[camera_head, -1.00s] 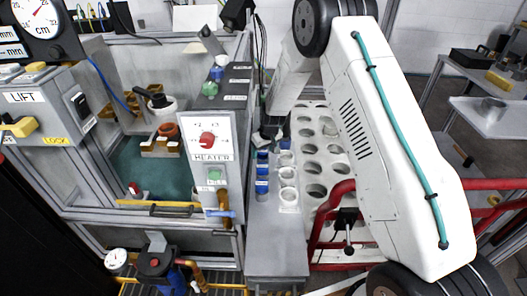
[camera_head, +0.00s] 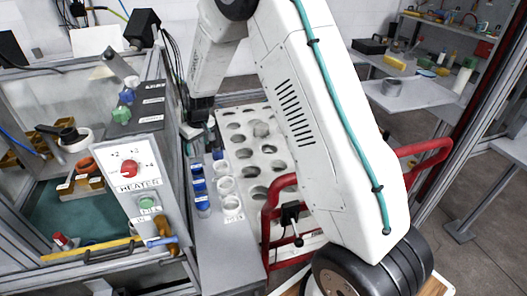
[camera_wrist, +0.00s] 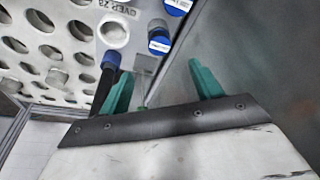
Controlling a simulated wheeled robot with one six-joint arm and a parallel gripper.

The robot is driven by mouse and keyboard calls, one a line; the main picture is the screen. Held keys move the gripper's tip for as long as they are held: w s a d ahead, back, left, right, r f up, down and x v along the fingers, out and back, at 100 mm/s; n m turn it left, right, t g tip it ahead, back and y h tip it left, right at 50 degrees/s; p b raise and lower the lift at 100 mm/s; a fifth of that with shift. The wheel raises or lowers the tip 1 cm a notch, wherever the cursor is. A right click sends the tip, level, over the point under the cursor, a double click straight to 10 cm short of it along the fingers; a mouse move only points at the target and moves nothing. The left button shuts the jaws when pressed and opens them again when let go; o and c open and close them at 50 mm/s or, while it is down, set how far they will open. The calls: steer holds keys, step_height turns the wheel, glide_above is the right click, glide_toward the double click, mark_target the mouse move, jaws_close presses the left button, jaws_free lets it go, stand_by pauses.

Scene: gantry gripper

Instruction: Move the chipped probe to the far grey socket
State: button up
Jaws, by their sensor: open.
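Blue-capped pieces (camera_wrist: 159,45) and a white ring socket (camera_wrist: 114,34) lie beyond. In the head view the gripper end (camera_head: 200,130) is low above the bench's far end, fingers hardly visible. Blue-topped pieces (camera_head: 200,188) stand beside white rings (camera_head: 229,186). I cannot make out a chip or which socket is the grey one.
A white panel with several round holes (camera_head: 245,150) lies right of the bench strip (camera_head: 225,262). A red tubular rail (camera_head: 268,235) borders it. The heater box (camera_head: 135,178) stands left. Side tables (camera_head: 395,97) are at the back right.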

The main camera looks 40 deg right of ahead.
steer(key=s+r+m, duration=0.1)
steer(key=s+r, duration=1.8)
steer(key=r, duration=0.1)
steer(key=s+d+r+m, duration=0.1)
steer(key=s+r, duration=0.1)
steer(key=s, duration=1.1)
steer(key=s+d+r+m+g, duration=0.1)
steer(key=s+r, duration=0.1)
steer(key=s, duration=1.1)
steer(key=shift+d+g+h, duration=0.15)
steer(key=shift+g+h, duration=0.15)
steer(key=shift+h, duration=0.1)
